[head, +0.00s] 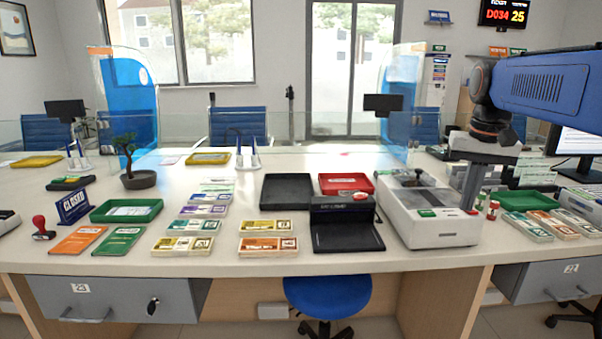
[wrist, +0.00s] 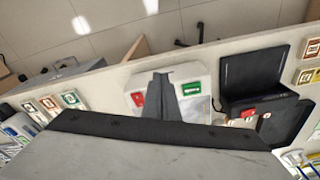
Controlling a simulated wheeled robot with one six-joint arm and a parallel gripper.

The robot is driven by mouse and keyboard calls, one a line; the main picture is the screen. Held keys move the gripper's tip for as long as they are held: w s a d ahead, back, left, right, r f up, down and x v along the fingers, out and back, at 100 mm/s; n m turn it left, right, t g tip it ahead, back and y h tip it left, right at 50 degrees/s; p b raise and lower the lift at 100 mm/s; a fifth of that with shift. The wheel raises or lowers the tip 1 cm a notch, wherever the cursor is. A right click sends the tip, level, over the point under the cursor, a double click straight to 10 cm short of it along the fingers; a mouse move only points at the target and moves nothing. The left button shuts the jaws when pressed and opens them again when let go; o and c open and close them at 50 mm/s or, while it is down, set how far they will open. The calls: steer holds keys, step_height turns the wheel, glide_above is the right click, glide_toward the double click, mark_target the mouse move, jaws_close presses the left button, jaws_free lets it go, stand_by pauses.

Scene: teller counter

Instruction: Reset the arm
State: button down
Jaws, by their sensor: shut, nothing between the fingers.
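My arm (head: 535,85) reaches in from the right in the head view, with its blue link above the counter. My gripper (head: 468,204) points down over the right side of the white counting machine (head: 432,226). Whether it touches the machine cannot be told. In the wrist view my gripper (wrist: 161,76) shows as a narrow grey wedge, with its fingers together and nothing between them. The machine's white front (wrist: 140,82), with a red and a green label, lies behind it. A large grey surface fills the lower part of that view.
The counter (head: 225,262) holds banknote bundles (head: 268,243), a black tray (head: 287,191), a red tray (head: 345,184) and a black card device (head: 345,225). A green tray (head: 524,201) and more bundles stand right of the machine. A monitor (head: 578,145) is at far right. Clear panels line the back.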

steer(key=s+a+f+n+t, duration=0.1)
steer(key=s+a+f, duration=0.3)
steer(key=s+f, duration=0.6)
steer(key=s+a+f+n+t, duration=0.2)
steer(key=s+a+f, duration=0.3)
steer(key=s+f, duration=0.4)
steer(key=s+n, duration=0.1)
steer(key=s, duration=0.2)
steer(key=shift+a+f, duration=0.2)
steer(key=shift+f, duration=0.2)
